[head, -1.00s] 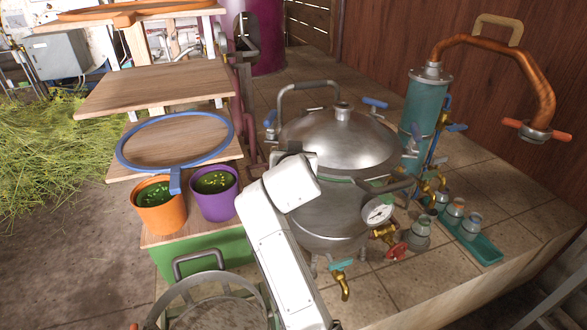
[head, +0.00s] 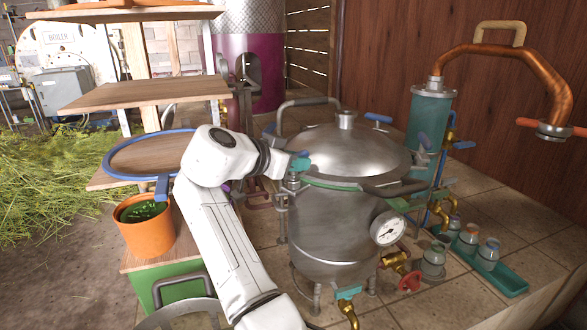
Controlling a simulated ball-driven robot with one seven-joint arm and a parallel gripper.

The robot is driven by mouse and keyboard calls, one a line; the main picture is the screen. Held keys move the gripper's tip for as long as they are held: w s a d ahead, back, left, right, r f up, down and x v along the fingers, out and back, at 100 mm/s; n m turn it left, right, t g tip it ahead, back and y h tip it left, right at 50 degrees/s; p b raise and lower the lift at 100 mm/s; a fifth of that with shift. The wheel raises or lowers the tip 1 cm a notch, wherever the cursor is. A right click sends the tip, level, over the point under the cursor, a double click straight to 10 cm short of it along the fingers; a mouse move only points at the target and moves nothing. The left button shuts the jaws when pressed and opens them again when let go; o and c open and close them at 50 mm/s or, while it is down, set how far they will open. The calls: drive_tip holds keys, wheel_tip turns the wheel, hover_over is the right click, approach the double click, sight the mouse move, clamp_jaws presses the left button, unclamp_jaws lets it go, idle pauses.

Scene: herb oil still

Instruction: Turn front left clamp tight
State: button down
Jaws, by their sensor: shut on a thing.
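The still pot (head: 335,225) is a steel vessel with a domed lid (head: 345,150) on its rim. The front left clamp (head: 292,183) sits at the left of that rim, with a teal handle (head: 300,164) on top. My gripper (head: 289,162) reaches in from the left at rim height and is shut on the clamp's handle. The white wrist hides most of the fingers.
A pressure gauge (head: 387,228), a red valve (head: 409,282) and a brass tap (head: 348,312) project from the pot's front. Left are a blue hoop (head: 112,170) on a wooden step and an orange bucket (head: 146,238). Right are a teal condenser (head: 428,125) and a green tray (head: 508,285) of jars.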

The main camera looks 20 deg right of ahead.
idle(0.3)
drive_tip(key=c, duration=0.9)
unclamp_jaws()
drive_tip(key=shift+c, duration=0.2)
drive_tip(key=b+v, duration=0.1)
drive_tip(key=v, duration=0.9)
drive_tip(key=shift+a, duration=0.45)
drive_tip(key=shift+r, duration=0.1)
